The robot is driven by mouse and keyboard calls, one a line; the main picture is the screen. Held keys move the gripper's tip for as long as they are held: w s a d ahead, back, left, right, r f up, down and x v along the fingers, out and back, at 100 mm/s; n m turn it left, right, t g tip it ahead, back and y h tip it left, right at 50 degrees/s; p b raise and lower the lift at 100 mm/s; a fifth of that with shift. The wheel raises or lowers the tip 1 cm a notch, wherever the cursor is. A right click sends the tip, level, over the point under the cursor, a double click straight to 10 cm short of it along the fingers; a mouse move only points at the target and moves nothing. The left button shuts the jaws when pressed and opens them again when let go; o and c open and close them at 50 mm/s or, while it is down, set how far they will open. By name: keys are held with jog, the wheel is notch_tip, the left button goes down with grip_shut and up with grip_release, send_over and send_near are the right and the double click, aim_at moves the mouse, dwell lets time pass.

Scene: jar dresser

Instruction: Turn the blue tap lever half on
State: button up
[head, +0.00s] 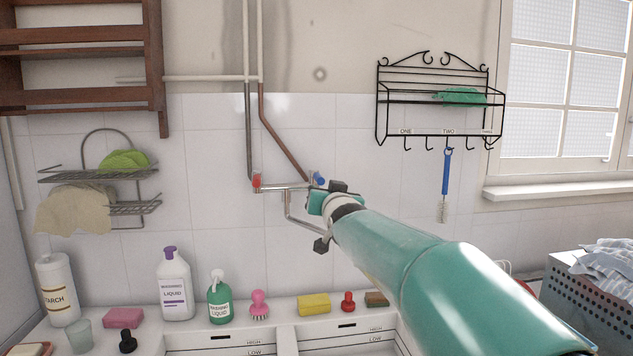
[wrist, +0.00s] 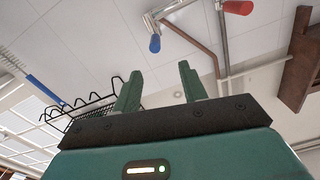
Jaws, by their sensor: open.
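The blue tap lever (head: 320,179) sits at the right end of the wall-mounted tap. It also shows in the wrist view (wrist: 155,43), just beyond the space between my fingertips and apart from them. My gripper (wrist: 160,70) is open, with nothing between its two teal fingers. In the head view my arm reaches in from the lower right, and my gripper (head: 316,204) is close to the tap, just below the blue lever. The gripper and arm hide part of the tap there. A red tap lever (head: 256,181) is at the left end, also in the wrist view (wrist: 238,7).
Pipes (head: 272,132) run up the wall from the tap. A black wire rack (head: 430,100) with a hanging blue brush (head: 446,172) is to the right. Bottles, a pink brush (head: 259,304) and a yellow sponge (head: 314,304) stand on the ledge below. The tiles between are bare.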

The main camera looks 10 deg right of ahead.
aim_at(322, 183)
jog(key=w, duration=0.8)
jog(key=w+d, duration=0.1)
jog(key=w, duration=0.3)
jog(key=shift+w+d, duration=0.1)
jog(key=shift+w, duration=0.6)
jog(key=shift+c, duration=0.2)
grip_shut()
